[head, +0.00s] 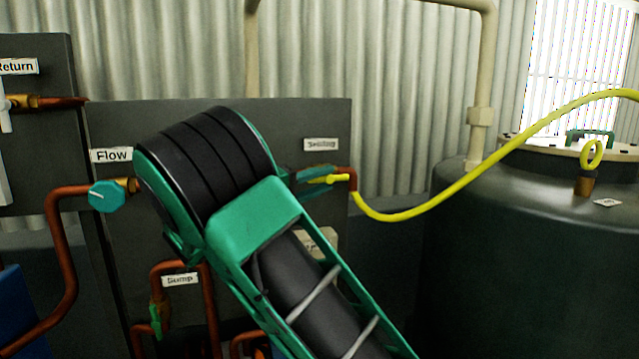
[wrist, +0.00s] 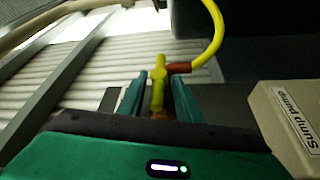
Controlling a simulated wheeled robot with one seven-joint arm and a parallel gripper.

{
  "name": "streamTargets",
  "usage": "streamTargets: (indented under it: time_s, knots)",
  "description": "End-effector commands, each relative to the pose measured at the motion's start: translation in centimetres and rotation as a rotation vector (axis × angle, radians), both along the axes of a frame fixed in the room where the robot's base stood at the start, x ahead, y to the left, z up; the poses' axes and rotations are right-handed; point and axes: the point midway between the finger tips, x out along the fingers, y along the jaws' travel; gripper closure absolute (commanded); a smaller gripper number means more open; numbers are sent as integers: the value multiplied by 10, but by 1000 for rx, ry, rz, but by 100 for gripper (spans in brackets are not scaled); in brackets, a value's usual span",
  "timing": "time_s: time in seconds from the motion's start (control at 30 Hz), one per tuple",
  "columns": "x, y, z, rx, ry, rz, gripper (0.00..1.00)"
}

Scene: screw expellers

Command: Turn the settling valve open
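The settling valve has a yellow handle (wrist: 158,92), which shows in the wrist view on a copper pipe with a yellow hose. The handle (head: 325,180) also shows in the head view, below the small "Settling" label (head: 321,144) on the grey panel. My gripper (wrist: 161,74) has its two teal fingers spread on either side of the handle, with a visible gap, so it looks open and not closed on it. In the head view my gripper (head: 318,174) is mostly hidden behind my arm's wrist.
A blue-green Flow valve (head: 107,196) is left of my arm. A beige "Sump pump" box (wrist: 285,120) stands close on the right in the wrist view.

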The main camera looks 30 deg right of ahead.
Motion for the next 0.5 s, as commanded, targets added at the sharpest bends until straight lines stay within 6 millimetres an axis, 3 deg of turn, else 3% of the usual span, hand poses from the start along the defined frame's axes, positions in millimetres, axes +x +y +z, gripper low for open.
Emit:
streamTargets:
  time_s: [0.5]
  knots:
    - [-5,84,-11,-2,1,4,68]
